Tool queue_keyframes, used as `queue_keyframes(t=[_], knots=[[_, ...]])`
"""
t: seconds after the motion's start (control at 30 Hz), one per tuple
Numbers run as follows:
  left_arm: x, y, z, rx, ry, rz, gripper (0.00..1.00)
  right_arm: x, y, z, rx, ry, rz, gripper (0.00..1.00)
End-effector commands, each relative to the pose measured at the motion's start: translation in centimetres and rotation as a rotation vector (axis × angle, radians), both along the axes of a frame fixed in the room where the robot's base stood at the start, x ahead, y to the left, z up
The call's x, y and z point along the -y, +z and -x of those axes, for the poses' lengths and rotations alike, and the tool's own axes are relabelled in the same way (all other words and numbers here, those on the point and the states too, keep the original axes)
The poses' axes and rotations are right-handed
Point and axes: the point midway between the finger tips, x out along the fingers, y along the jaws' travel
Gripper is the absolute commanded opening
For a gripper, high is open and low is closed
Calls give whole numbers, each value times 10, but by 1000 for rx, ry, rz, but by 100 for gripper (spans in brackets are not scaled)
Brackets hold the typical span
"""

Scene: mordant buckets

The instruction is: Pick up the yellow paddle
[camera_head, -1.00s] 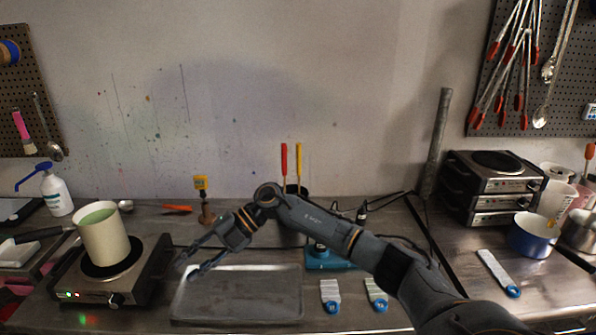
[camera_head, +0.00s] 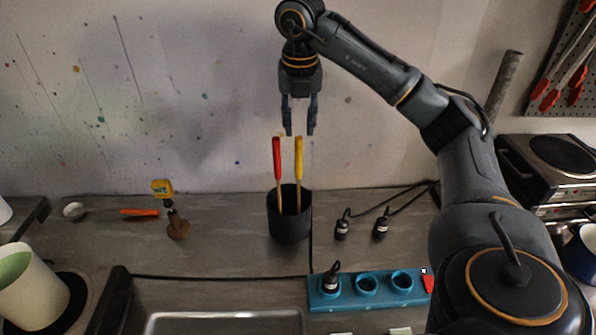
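The yellow paddle (camera_head: 299,160) stands upright in a black cylindrical holder (camera_head: 289,222), handle up. A red-handled paddle (camera_head: 277,162) stands just left of it in the same holder. The lower ends of both are hidden inside the holder. My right gripper (camera_head: 299,131) points straight down above the two handles. Its two fingers are apart, with their tips close to the top of the yellow handle. I see nothing held between them. My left gripper is not in view.
A teal block with round sockets (camera_head: 366,285) and black plugs (camera_head: 381,226) lie right of the holder. A yellow-topped tool (camera_head: 163,190) and an orange-handled item (camera_head: 140,212) are to the left. A cream pot (camera_head: 32,290) stands at front left. A metal tray (camera_head: 224,324) is in front.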

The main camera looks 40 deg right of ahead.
Motion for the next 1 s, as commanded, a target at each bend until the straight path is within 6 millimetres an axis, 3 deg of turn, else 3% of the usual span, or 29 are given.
queue_keyframes(t=[0.03,0.27,0.6,0.8,1.0], knots=[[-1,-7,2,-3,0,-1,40,0,-14,-1,-5,2,-1,30],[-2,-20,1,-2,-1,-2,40,3,-50,-5,-4,2,-4,30],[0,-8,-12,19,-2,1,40,7,-76,-9,-4,3,-3,30],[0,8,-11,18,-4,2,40,11,-103,-13,-6,3,-3,30],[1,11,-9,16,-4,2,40,13,-122,-16,-1,3,-3,30]])
